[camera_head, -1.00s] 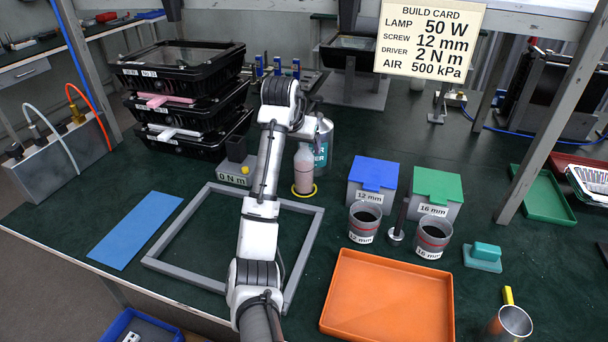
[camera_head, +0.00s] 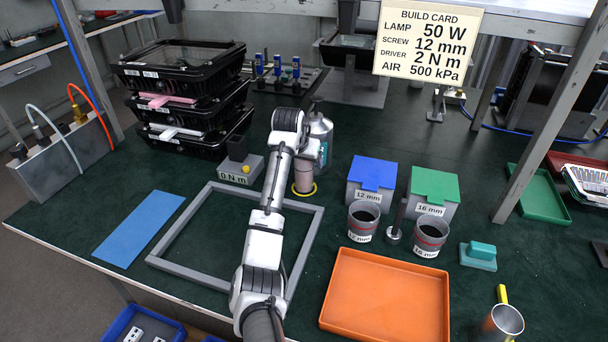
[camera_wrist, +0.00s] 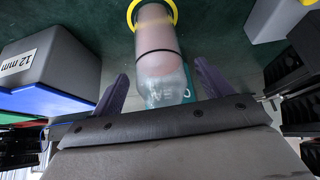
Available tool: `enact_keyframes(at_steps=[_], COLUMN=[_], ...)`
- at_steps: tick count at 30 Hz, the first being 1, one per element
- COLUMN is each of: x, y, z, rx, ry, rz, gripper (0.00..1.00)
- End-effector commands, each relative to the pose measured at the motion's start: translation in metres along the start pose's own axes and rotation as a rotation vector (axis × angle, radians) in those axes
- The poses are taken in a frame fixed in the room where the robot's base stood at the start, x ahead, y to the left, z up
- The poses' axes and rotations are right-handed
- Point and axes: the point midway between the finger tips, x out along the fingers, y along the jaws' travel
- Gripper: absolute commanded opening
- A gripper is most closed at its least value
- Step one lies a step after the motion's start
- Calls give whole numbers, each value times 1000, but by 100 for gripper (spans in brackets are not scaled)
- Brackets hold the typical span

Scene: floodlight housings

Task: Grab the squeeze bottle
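The squeeze bottle (camera_head: 303,178) stands upright on the green bench inside a yellow ring (camera_head: 302,194). My arm hides its upper part in the head view. In the wrist view the squeeze bottle (camera_wrist: 153,45) has pinkish contents, a dark band and a clear upper part, and appears upside down. My gripper (camera_wrist: 161,72) is open, with one dark finger on each side of the bottle's upper part. Gaps show between the fingers and the bottle. In the head view the fingers are hidden behind my arm.
The blue-lidded 12 mm box (camera_head: 373,172) is to the right, and the 0 N m block (camera_head: 236,176) to the left. A grey frame (camera_head: 168,268) lies in front.

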Motion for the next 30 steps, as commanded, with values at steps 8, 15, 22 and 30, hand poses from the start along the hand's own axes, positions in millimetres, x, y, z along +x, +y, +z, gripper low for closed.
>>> enact_keyframes(at_steps=[8,15,22,30], x=[0,-1,-2,-8], y=[0,0,0,0], z=[0,0,-1,-6], rx=[0,0,0,1], ry=[0,1,3,6], rz=[0,0,-1,-2], gripper=[41,10,0,0])
